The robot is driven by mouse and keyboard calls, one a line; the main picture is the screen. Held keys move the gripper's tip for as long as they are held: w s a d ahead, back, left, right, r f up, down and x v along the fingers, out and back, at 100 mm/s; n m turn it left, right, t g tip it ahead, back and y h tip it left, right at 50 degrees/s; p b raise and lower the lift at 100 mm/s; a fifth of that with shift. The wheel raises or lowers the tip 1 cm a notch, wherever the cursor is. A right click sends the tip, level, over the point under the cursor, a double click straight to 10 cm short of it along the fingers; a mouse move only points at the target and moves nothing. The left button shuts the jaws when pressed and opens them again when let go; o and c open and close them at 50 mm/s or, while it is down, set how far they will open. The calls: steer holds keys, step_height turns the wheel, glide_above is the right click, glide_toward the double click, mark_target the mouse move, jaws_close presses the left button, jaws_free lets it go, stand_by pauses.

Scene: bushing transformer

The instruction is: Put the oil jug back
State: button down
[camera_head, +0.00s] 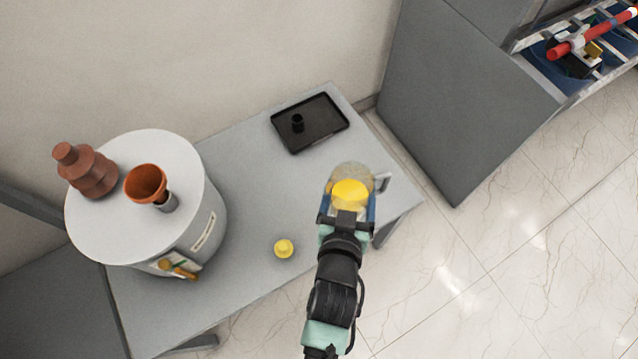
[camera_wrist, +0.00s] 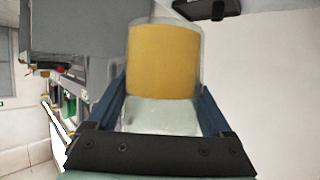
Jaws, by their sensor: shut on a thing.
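The oil jug (camera_head: 350,192) is a clear container with yellow oil in it and a handle on its right side. It is at the right end of the grey table (camera_head: 240,160) in the head view. My gripper (camera_head: 346,212) is shut on the jug from the front. In the wrist view the jug (camera_wrist: 163,65) fills the space between the two blue fingers (camera_wrist: 162,100), with the yellow part at the top and a clear part nearer the palm. I cannot tell whether the jug touches the table.
A grey transformer drum (camera_head: 140,220) with a brown bushing (camera_head: 85,170) and an orange funnel (camera_head: 147,184) stands at left. A black tray (camera_head: 325,135) holds a small black part (camera_head: 297,123). A yellow cap (camera_head: 284,248) lies near the front edge. A grey cabinet (camera_head: 450,100) stands right.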

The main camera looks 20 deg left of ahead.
steer(key=w+a+f+n+y+b, duration=0.2)
steer(key=w+a+f+y+b, duration=0.1)
steer(key=a+f+b, duration=0.65)
steer(key=shift+g, duration=0.3)
steer(key=f+b, duration=0.1)
steer(key=f, duration=0.2)
steer(key=f+b, duration=0.1)
steer(key=f, duration=0.2)
steer(key=f+b, duration=0.2)
steer(key=f, duration=0.1)
steer(key=shift+w+d+f, duration=0.2)
steer(key=shift+w+f, duration=0.1)
steer(key=shift+f, duration=0.1)
jaws_free()
steer(key=shift+s+f, duration=0.1)
steer(key=shift+f, duration=0.05)
steer(key=shift+r, duration=0.2)
steer(key=p+v, duration=0.3)
steer(key=v, duration=0.9)
steer(key=shift+a, duration=0.1)
